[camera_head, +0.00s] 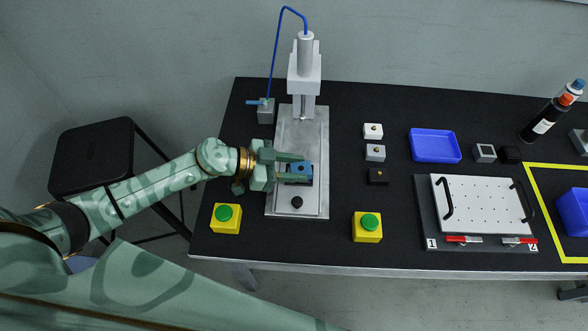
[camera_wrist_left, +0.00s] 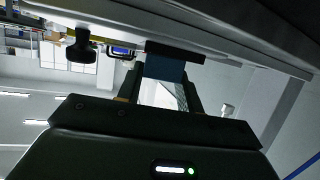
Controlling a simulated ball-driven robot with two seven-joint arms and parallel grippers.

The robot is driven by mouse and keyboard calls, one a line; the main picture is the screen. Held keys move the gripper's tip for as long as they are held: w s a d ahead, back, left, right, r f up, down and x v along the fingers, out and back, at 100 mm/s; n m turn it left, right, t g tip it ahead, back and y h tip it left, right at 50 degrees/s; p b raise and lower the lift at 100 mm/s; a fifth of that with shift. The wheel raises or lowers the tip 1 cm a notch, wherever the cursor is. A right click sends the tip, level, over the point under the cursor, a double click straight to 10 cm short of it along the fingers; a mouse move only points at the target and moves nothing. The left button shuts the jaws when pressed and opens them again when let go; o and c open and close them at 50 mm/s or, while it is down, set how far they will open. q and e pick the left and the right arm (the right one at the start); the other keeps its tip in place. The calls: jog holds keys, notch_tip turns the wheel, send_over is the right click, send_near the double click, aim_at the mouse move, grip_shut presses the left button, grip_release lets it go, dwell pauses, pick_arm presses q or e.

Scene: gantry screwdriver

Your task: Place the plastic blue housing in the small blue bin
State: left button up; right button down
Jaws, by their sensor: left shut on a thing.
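My left gripper (camera_head: 303,170) is over the metal plate of the gantry screwdriver, shut on the blue housing (camera_head: 300,168). The housing sits at a dark holder on the plate, and the fingers partly cover it. I cannot tell whether it still touches the holder. In the left wrist view the blue housing (camera_wrist_left: 165,68) shows between the fingers. A shallow blue tray (camera_head: 435,145) lies right of the middle of the table. A deeper blue bin (camera_head: 573,212) stands at the right edge, inside yellow tape, partly cut off. My right gripper is not in view.
The screwdriver column (camera_head: 304,70) rises behind the gripper. Yellow boxes with green buttons stand at front left (camera_head: 226,218) and front middle (camera_head: 367,227). Small white and black blocks, a white perforated board (camera_head: 480,205) and dark bottles (camera_head: 545,120) are on the right. A black stool (camera_head: 92,155) stands left.

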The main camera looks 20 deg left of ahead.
pick_arm(q)
jog(key=o, duration=1)
jog(key=shift+s+f, duration=0.25)
jog(key=shift+c, duration=0.2)
jog(key=shift+o, duration=0.6)
jog(key=shift+w, duration=0.1)
jog(key=shift+r, duration=0.1)
